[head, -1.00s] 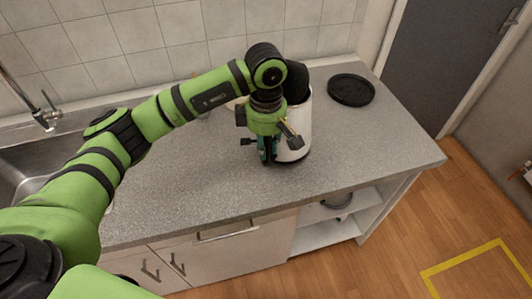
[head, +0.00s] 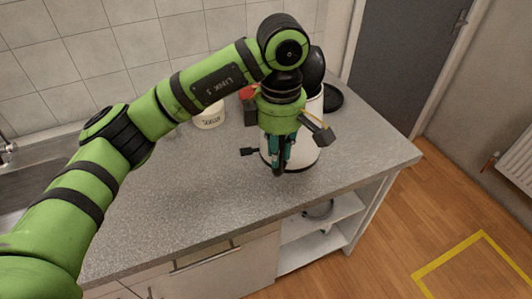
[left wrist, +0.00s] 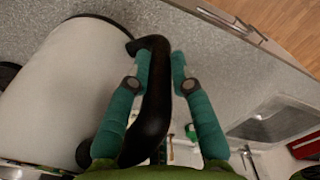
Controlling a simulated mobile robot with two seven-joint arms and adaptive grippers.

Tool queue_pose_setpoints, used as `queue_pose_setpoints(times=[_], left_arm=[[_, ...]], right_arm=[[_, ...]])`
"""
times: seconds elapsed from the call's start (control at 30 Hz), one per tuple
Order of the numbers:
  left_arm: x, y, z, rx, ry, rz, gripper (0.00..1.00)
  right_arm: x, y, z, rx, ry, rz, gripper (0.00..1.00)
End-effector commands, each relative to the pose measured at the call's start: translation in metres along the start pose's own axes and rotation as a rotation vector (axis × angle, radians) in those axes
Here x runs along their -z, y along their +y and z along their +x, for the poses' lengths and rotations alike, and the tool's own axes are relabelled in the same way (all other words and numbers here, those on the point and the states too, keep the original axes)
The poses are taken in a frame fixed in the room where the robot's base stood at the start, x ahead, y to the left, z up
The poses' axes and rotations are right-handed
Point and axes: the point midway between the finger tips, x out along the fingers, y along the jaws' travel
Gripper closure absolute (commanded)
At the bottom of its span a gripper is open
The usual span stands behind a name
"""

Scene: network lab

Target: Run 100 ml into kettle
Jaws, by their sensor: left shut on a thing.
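The white kettle (head: 308,153) has a dark lower rim and is partly hidden behind my left gripper and wrist. A black rounded part, which looks like its lid, shows above it (head: 314,66). My left gripper (head: 278,168) is at the kettle's near left side. In the left wrist view the kettle's white body (left wrist: 62,92) fills the left, and its black curved handle (left wrist: 156,100) lies between the two green-padded fingers (left wrist: 160,75). The gripper is shut on this handle. I cannot tell whether the kettle touches the counter. My right gripper is not in view.
A black round plate (head: 334,99) lies on the grey counter (head: 200,190) behind the kettle. A white tub with lettering (head: 209,117) stands near the tiled wall. The sink (head: 35,165) is at the left, with the tap (head: 6,150) at the picture's edge. The counter's front is clear.

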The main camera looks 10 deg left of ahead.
Motion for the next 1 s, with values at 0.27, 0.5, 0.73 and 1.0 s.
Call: queue_pose_setpoints(times=[0.27,0.5,0.73,1.0], left_arm=[[-0.015,0.000,-0.012,-0.008,-0.002,0.000,1.00],[-0.022,-0.001,-0.016,-0.007,-0.002,-0.001,1.00],[-0.024,-0.001,-0.017,-0.007,-0.002,-0.002,1.00],[-0.024,-0.001,-0.017,-0.007,-0.002,-0.001,1.00]], right_arm=[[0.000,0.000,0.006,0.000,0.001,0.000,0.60],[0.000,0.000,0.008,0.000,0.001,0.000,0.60],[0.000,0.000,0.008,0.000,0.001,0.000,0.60],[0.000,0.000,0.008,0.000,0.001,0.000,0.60]])
